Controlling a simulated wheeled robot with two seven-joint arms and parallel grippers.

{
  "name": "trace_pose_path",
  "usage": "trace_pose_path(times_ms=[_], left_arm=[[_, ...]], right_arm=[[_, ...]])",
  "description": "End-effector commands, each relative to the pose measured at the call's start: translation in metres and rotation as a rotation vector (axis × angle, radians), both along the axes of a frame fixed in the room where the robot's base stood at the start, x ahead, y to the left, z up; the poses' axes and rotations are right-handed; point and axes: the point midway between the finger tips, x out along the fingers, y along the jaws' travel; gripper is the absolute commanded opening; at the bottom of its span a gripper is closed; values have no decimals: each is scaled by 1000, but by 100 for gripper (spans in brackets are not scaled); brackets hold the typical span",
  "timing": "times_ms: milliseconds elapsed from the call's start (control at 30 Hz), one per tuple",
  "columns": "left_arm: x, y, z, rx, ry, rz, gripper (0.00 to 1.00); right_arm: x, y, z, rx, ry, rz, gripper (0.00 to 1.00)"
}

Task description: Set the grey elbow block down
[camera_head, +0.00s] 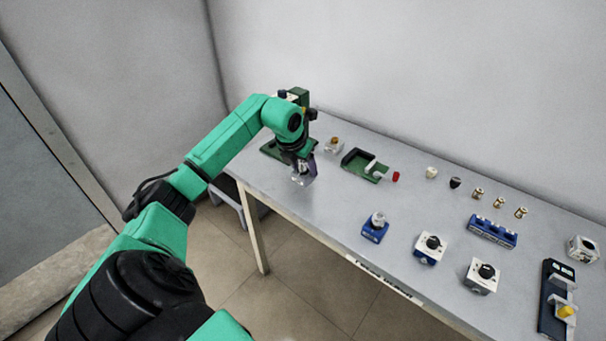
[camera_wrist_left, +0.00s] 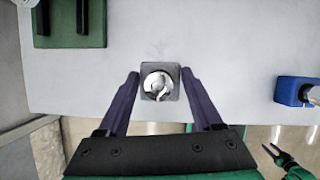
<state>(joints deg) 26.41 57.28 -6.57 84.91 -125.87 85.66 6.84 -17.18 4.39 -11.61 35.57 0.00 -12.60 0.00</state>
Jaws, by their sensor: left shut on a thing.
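The grey elbow block (camera_wrist_left: 160,82) is a small square block with a round, light opening on top. It sits between the fingertips of my left gripper (camera_wrist_left: 161,78), which is shut on it in the left wrist view. In the head view my left gripper (camera_head: 302,180) is low over the table's left front part, with the grey elbow block (camera_head: 298,181) at its tips. Whether the block touches the table is hard to tell. My right gripper (camera_wrist_left: 274,152) shows very small at the lower right of the left wrist view.
The grey table (camera_head: 335,205) has clear room around the block. A green stand (camera_head: 272,150) is behind my left gripper, with a green tray (camera_head: 356,160) to the right. A blue-based fitting (camera_head: 374,233) stands further right. The table's front edge is close.

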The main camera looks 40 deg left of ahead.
Motion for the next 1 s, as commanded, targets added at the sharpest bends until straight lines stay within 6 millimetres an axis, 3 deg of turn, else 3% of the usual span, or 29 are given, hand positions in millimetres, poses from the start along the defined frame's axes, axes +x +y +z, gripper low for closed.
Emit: trace_pose_path(times_ms=[167, 467, 500, 567, 600, 867, 1000], left_arm=[[-1, -1, -30, -3, 3, 1, 0], [0, 0, -35, -1, 1, 1, 0], [0, 0, -36, -1, 2, 1, 71], [0, 0, -35, -1, 2, 1, 94], [0, 0, -35, -1, 2, 1, 97], [0, 0, -34, -2, 2, 1, 97], [-3, 0, -23, 2, -1, 0, 97]], right_arm=[[0, -2, 4, -3, 0, -1, 50], [-1, -4, 0, -5, 1, -2, 50], [-1, -4, 0, -6, 1, -3, 50], [-1, -4, 1, -6, 1, -3, 50], [-1, -4, 1, -6, 2, -3, 50], [-1, -4, 2, -6, 2, -3, 50], [-1, -4, 2, -5, 2, -2, 50]])
